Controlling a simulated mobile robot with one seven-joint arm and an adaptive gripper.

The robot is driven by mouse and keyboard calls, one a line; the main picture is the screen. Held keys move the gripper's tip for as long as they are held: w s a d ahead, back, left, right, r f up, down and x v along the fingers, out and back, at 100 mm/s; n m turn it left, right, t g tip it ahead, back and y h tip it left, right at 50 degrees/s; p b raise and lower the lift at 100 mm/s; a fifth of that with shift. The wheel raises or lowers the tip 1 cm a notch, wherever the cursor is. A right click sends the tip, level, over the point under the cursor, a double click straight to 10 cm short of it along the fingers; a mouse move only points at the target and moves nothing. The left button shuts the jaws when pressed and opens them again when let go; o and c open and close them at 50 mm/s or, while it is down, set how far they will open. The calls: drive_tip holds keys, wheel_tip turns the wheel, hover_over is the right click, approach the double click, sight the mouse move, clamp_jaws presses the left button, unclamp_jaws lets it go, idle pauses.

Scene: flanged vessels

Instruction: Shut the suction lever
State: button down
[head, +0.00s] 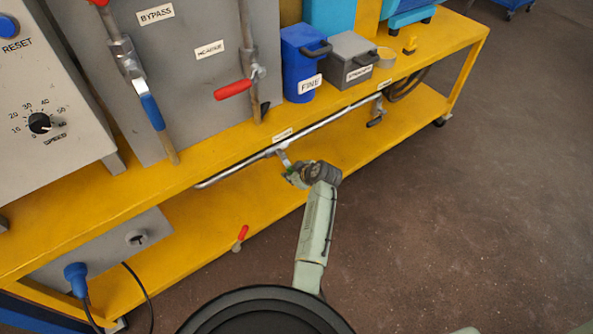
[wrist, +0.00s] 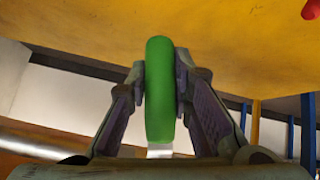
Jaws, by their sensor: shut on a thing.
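A green lever (wrist: 159,90) stands between the two fingers of my gripper (wrist: 160,85) in the wrist view, with a finger pressed on each side. In the head view my gripper (head: 296,174) is at the valve under the yellow bench's front edge, and only a speck of the green lever (head: 290,171) shows. The valve sits on a horizontal metal pipe (head: 335,121). A small white label (head: 282,135) is on the bench edge just above; its text is too small to read. My gripper hides most of the lever, so its angle to the pipe is unclear.
Above stand a BYPASS panel (head: 190,60) with a blue handle (head: 153,112) and a red handle (head: 233,89), a blue FINE box (head: 300,70) and a grey box (head: 345,62). A red lever (head: 240,238) is low at the lower shelf. The floor (head: 460,190) at right is clear.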

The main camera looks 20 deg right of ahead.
drive_tip(key=shift+s+a+f+m+g+y, duration=0.15)
drive_tip(key=shift+a+m+y, duration=0.1)
drive_tip(key=shift+a+y, duration=0.25)
drive_tip(key=shift+s+a+m+g+y, duration=0.15)
drive_tip(key=shift+a+m+y, duration=0.1)
drive_tip(key=shift+a+y, duration=0.2)
drive_tip(key=shift+a, duration=0.1)
drive_tip(key=c, duration=1.4)
unclamp_jaws()
drive_tip(key=v, duration=1.2)
